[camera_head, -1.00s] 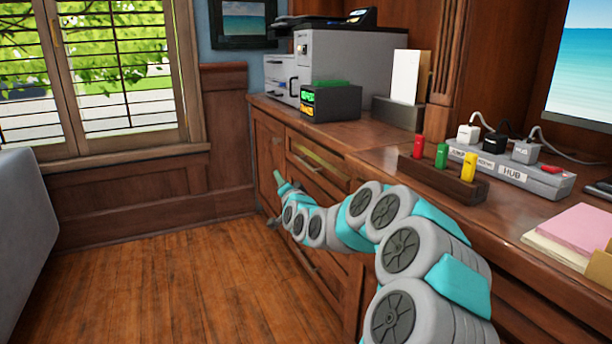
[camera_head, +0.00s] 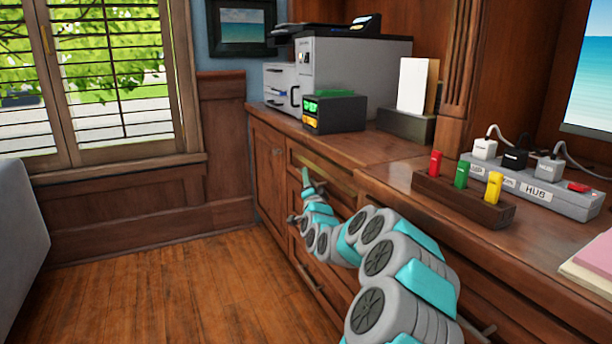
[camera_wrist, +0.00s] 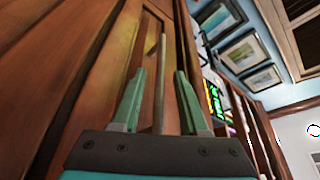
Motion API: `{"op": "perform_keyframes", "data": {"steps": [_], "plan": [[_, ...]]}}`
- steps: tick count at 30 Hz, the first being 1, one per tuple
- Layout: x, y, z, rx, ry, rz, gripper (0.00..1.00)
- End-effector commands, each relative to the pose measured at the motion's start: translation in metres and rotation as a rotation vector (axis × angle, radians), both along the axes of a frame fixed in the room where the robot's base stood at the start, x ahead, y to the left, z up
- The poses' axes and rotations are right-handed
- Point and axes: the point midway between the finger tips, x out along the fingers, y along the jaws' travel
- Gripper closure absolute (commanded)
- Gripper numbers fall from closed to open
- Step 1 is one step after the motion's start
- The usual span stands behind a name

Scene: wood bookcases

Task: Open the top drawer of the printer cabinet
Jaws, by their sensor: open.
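The printer cabinet (camera_head: 268,165) is brown wood, below the counter with the printer. Its top drawer (camera_head: 335,178) sits right of a door panel and looks shut. My gripper (camera_head: 306,172) is in front of this drawer front, with the arm reaching in from the lower right. In the wrist view, my gripper (camera_wrist: 160,72) is open. A thin bar handle (camera_wrist: 160,95) runs lengthwise between the two green fingers, with a gap visible on each side. The arm and gripper hide part of the drawer front in the head view.
The printer (camera_head: 350,75) and a small dark box with lit displays (camera_head: 335,113) stand on the counter. A block with coloured sticks (camera_head: 460,205) and a power hub (camera_head: 535,188) are further right. More drawers lie below. The wood floor (camera_head: 180,290) at left is clear.

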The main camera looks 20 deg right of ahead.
Motion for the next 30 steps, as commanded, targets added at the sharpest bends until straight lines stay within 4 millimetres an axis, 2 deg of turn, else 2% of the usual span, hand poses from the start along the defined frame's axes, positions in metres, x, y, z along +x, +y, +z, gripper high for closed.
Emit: {"op": "perform_keyframes", "data": {"steps": [8,18,20,30], "plan": [[0.0008,-0.0005,-0.0002,0.001,0.002,0.001,0.56],[0.0006,-0.0004,-0.0005,0.001,0.003,0.001,0.95],[0.0006,-0.0004,-0.0005,0.001,0.003,0.001,1.0],[0.0006,-0.0003,-0.0008,0.002,0.003,0.002,1.0]]}}
